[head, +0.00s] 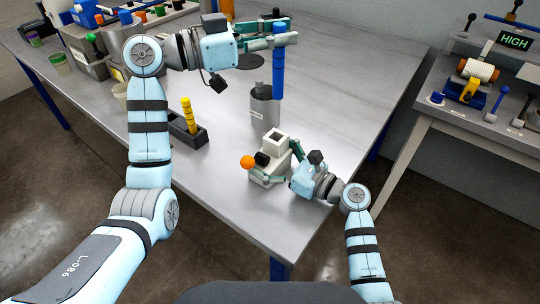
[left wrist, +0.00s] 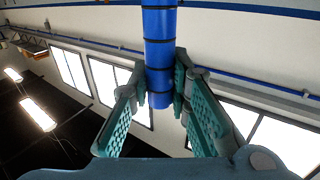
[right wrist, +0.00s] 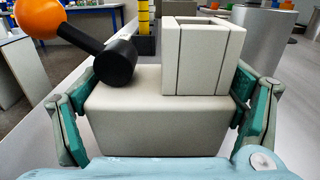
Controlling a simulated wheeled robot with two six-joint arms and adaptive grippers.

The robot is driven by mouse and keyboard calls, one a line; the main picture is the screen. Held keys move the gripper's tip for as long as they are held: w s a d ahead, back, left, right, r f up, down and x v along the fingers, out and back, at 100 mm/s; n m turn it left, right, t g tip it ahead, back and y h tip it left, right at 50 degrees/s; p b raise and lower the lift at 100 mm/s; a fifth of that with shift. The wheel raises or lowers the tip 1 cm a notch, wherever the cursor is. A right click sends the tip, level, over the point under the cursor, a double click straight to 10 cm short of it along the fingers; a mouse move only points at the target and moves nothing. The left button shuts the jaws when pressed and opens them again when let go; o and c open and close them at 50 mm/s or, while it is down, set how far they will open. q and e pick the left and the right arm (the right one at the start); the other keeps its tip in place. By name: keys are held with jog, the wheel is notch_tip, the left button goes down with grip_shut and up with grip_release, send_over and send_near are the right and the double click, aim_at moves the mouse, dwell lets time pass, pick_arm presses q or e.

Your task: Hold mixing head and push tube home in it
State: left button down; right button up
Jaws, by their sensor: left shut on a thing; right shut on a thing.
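The blue tube (head: 278,80) hangs upright from my left gripper (head: 281,36), which is shut on its upper end. In the left wrist view the tube (left wrist: 160,40) runs between the fingers. The mixing head (head: 270,168) is a beige block with an open square socket on top and an orange-ball lever. It sits near the table's front edge, with my right gripper (head: 281,166) shut around its sides. In the right wrist view the socket (right wrist: 203,60) looks empty from this angle. The tube is apart from the head, higher and farther back.
A grey labelled cylinder (head: 262,108) stands behind the head, beside the tube's lower end in the picture. A yellow tube (head: 189,115) stands in a black holder (head: 186,132) to the left. Machines and coloured caps crowd the far left. A side bench (head: 450,110) stands right.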

aim_at(274, 72)
dwell(0.3)
pick_arm(q)
notch_tip(274, 72, down, 6)
jog(key=n+t, duration=0.1)
jog(key=n+t+y, duration=0.2)
jog(key=t, duration=0.1)
jog(key=shift+s+f, duration=0.15)
jog(key=shift+f, duration=0.1)
notch_tip(274, 72, down, 9)
jog(key=shift+r, duration=0.2)
jog(key=shift+a+f, duration=0.1)
jog(key=shift+f, duration=0.05)
jog(key=c, duration=1.5)
grip_release()
jog(key=v, duration=1.2)
jog(key=shift+r, duration=0.25)
